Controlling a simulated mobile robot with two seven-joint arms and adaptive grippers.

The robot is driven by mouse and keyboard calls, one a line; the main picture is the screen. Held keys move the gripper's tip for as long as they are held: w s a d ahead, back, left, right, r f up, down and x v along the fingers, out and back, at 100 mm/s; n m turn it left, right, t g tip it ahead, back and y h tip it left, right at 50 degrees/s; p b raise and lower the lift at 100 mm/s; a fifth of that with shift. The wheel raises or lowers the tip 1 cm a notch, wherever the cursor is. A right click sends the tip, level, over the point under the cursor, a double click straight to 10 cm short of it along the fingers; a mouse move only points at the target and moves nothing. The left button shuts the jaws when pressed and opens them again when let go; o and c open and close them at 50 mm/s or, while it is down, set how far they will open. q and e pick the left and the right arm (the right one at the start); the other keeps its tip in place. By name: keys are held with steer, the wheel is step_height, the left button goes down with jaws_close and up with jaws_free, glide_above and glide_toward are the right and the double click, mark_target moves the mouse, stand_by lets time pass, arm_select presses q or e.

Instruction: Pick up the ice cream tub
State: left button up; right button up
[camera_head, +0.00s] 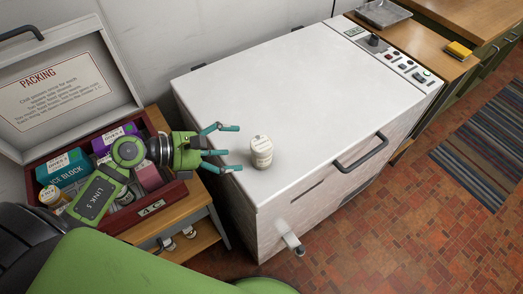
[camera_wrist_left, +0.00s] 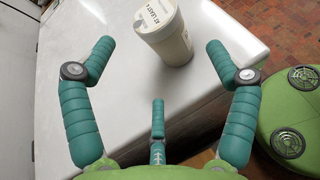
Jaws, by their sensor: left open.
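The ice cream tub (camera_head: 261,152) is a small cream-coloured, lidded cup with dark print. It stands upright on the white top of the chest appliance (camera_head: 300,85), near its front left corner. In the left wrist view the tub (camera_wrist_left: 165,38) stands ahead, beyond the fingertips and right of the middle. My left gripper (camera_head: 228,148) is open and empty, with its teal fingers spread just left of the tub and pointing at it. The fingers (camera_wrist_left: 160,65) also show spread in the left wrist view, apart from the tub. My right gripper is not in view.
An open packing case (camera_head: 150,208) with several boxes, including a teal ice block box (camera_head: 65,170), sits on a wooden stand at left, under my left arm. The white top behind the tub is clear. A handle (camera_head: 362,153) juts from the appliance front. A metal tray (camera_head: 383,13) lies far right.

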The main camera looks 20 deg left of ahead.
mark_target(253, 148)
arm_select(q)
steer(key=p+x, duration=0.2)
steer(key=x, duration=0.3)
steer(key=shift+w+d, duration=0.2)
steer(key=shift+w, duration=0.1)
steer(key=shift+w+d+f+p, duration=0.2)
steer(key=shift+d+f+p, duration=0.1)
steer(key=shift+c, duration=0.4)
steer(key=c, duration=1)
